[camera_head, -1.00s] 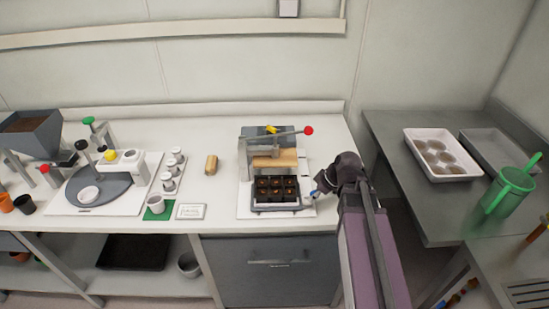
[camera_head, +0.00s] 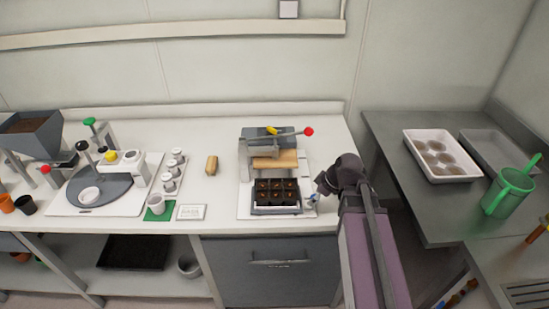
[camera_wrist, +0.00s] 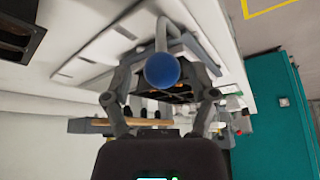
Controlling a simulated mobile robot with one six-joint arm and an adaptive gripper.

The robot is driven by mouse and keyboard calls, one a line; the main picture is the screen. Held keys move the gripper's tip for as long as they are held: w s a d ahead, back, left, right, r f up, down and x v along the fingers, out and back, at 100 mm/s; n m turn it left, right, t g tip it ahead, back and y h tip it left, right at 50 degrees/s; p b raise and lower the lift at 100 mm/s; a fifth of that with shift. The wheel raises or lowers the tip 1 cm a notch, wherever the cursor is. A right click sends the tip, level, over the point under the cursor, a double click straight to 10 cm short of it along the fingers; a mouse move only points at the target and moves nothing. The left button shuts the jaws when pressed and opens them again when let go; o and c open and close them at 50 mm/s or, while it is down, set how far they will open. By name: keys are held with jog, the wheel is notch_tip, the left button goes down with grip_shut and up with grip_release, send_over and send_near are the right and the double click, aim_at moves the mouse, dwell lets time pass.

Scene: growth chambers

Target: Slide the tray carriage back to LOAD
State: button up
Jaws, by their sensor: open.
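The tray carriage (camera_head: 275,210) carries a black cell tray (camera_head: 276,192) with brown contents, on the white base plate in front of the press frame (camera_head: 262,148). A blue ball knob (camera_wrist: 162,70) on a pale stem shows large in the wrist view. My gripper (camera_head: 314,198) is low at the carriage's right front side. In the wrist view my gripper (camera_wrist: 160,82) is open, with one finger on each side of the knob. I cannot tell whether either finger touches it.
The press lever with a red ball (camera_head: 308,131) sticks out to the right above the carriage. A wooden block (camera_head: 211,165) and a label card (camera_head: 191,212) lie to the left. A side table with a white tray (camera_head: 440,155) stands to the right.

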jog(key=shift+r+p, duration=3.6)
jog(key=shift+r, duration=0.2)
jog(key=shift+s, duration=0.1)
jog(key=s+d+f+m+g+h, duration=0.1)
jog(key=s+f+m+g+h, duration=0.1)
jog(key=s+m, duration=0.5)
jog(key=m+g+h, duration=0.1)
jog(key=m+h, duration=0.1)
jog(key=m, duration=0.2)
jog(key=shift+d, duration=0.4)
